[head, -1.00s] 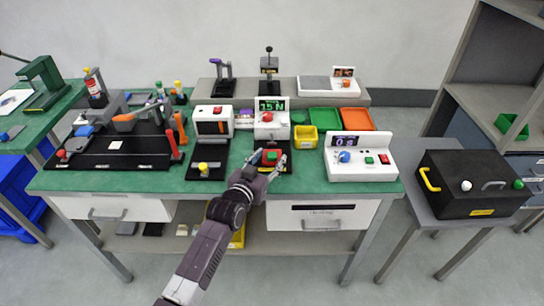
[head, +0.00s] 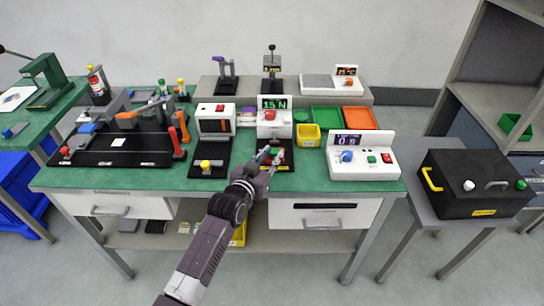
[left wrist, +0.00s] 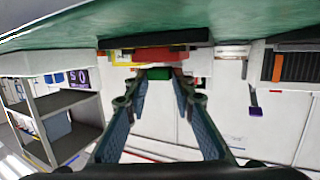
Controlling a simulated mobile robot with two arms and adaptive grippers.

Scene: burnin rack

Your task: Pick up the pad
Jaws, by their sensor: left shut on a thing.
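My left gripper (head: 271,155) reaches over the front of the table to the black base of the press with the "15 N" display (head: 274,118). In the left wrist view its fingers close in on a small green piece (left wrist: 158,73), which I take to be the pad. The gripper is shut on it. A red part (left wrist: 155,54) is right beside the green piece, and it also shows by the fingertips in the head view (head: 281,158). The fingers partly hide the piece, and I cannot tell whether it is clear of the base. My right gripper is not in view.
A white tester with a black-fronted box (head: 215,122) stands left of the press. A yellow bin (head: 308,135) and a white control box (head: 361,160) stand to the right. Green (head: 327,107) and orange (head: 360,107) trays are behind. The table's front strip is mostly clear.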

